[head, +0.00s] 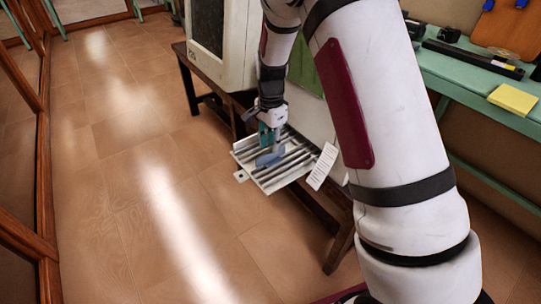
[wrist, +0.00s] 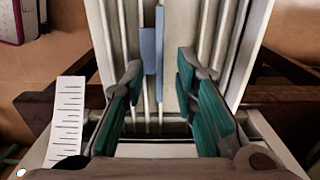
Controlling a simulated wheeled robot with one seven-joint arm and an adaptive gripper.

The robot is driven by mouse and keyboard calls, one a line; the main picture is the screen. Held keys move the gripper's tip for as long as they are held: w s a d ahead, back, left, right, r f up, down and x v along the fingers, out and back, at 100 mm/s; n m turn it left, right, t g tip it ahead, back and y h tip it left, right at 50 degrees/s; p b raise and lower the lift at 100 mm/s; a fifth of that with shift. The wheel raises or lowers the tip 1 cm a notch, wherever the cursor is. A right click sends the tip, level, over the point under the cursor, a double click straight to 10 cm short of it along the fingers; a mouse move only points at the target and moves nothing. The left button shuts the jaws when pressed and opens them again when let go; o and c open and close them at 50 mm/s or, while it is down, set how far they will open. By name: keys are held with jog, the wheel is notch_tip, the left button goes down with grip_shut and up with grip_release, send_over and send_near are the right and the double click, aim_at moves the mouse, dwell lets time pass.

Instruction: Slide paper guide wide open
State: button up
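The paper guide is a small blue piece (head: 271,158) standing on a pale ribbed tray (head: 243,155) in the head view. In the wrist view the blue guide (wrist: 150,52) rises from the tray's slots (wrist: 205,20), left of the middle. My gripper (head: 268,138) points down over the tray, close to the guide. In the wrist view my gripper (wrist: 160,72) is open, its teal-padded fingers wide apart. The guide shows in the gap between them, nearer the left finger. I cannot tell whether any finger touches it.
A white strip with dark lines (head: 323,166) hangs beside the tray; it also shows in the wrist view (wrist: 67,120). A dark wooden table (head: 190,90) stands underneath. A white cabinet (head: 245,45) is behind. A green bench (head: 465,80) runs along the right. The floor at left is clear.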

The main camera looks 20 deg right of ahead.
aim_at(271, 156)
jog(key=shift+f+b, duration=0.5)
jog(key=shift+f, duration=1.55)
grip_shut()
